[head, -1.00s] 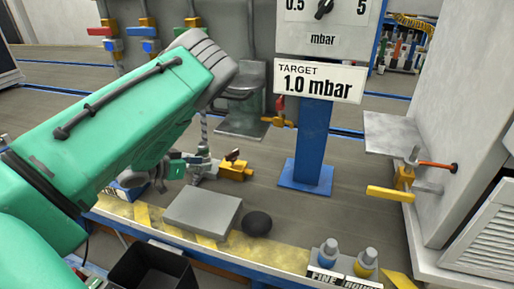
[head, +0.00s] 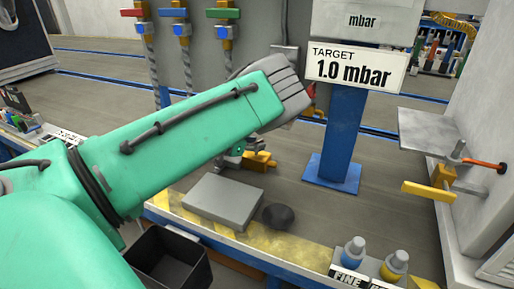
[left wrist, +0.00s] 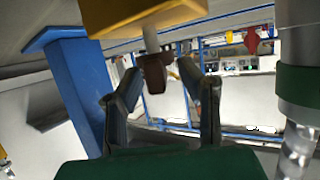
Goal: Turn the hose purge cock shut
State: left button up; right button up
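A yellow cock body (head: 262,160) shows just past my left forearm in the head view; I take it for the hose purge cock. In the left wrist view its yellow block (left wrist: 135,14) fills the top, with a pale stem and a dark brown handle (left wrist: 154,74) below. My left gripper (left wrist: 160,80) is open, one finger on each side of the handle; I cannot tell whether either finger touches it. In the head view the gripper (head: 236,156) is mostly hidden by my green forearm. My right gripper is not in view.
A grey box (head: 222,202) and dark knob (head: 279,216) are on the yellow-edged bench. A blue post (head: 340,140) carries the target sign (head: 357,68). Another yellow cock (head: 430,190) is at the right wall. A braided hose (left wrist: 297,155) stands close to the gripper's right.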

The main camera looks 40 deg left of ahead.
pick_arm(q)
jog(key=shift+w+f, duration=0.1)
jog(key=shift+w, duration=0.15)
grip_shut()
jog(key=m+h+p, duration=0.1)
jog(key=p, duration=0.1)
jog(key=m+h+p, duration=0.1)
jog(key=h+p, duration=0.1)
jog(key=shift+s+r+m+g, duration=0.1)
jog(key=shift+r+m+g, duration=0.1)
jog(key=shift+m+g, duration=0.1)
jog(key=shift+f+m+g+h+p, duration=0.3)
jog(key=shift+m+g+h, duration=0.2)
jog(key=shift+m+h, duration=0.4)
